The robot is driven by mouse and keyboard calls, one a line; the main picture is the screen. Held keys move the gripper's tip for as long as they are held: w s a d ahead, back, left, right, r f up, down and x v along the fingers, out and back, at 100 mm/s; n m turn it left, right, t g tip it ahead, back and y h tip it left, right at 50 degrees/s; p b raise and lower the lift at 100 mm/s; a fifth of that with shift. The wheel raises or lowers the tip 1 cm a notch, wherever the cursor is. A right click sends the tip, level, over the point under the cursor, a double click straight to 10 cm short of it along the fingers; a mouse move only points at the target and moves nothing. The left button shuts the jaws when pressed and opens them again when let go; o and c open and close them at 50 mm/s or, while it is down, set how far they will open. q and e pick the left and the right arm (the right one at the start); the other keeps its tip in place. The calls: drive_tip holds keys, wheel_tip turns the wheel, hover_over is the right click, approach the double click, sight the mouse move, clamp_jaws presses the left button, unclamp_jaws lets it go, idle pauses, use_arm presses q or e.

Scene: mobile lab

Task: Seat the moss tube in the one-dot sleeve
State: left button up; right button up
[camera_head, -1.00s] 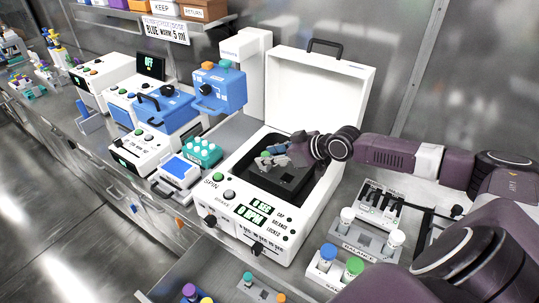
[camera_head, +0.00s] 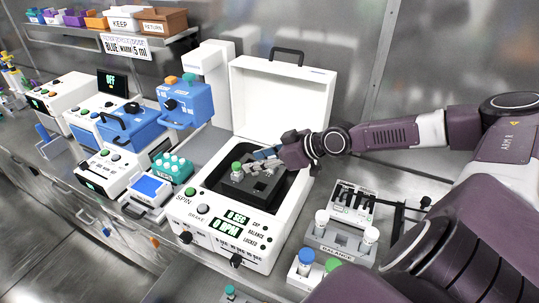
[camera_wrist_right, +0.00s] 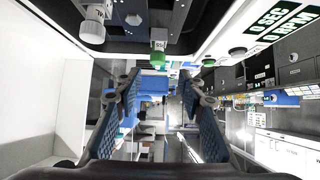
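A green-capped tube (camera_head: 237,168) stands upright in the dark rotor (camera_head: 267,189) inside the open white spin box (camera_head: 215,225). Its green cap (camera_wrist_right: 157,57) also shows at the top middle of the right wrist view. My right gripper (camera_head: 262,160) is above the rotor, to the right of the tube and apart from it. In the right wrist view its two fingers (camera_wrist_right: 160,105) are spread with nothing held between them. I cannot make out dots on any sleeve. My left gripper is not in view.
The raised lid (camera_head: 282,97) stands behind the rotor. A balance rack (camera_head: 340,247) with white-capped tubes and a rack with a blue-capped tube (camera_head: 306,257) and another green-capped tube (camera_head: 332,264) stand to the right. Blue and white devices (camera_head: 140,120) crowd the left.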

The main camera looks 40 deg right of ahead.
drive_tip(key=b+v, duration=0.2)
drive_tip(key=v, duration=0.2)
drive_tip(key=shift+s+d+r, duration=0.1)
drive_tip(key=shift+s+d, duration=0.05)
drive_tip(key=shift+d, duration=0.05)
idle(0.7)
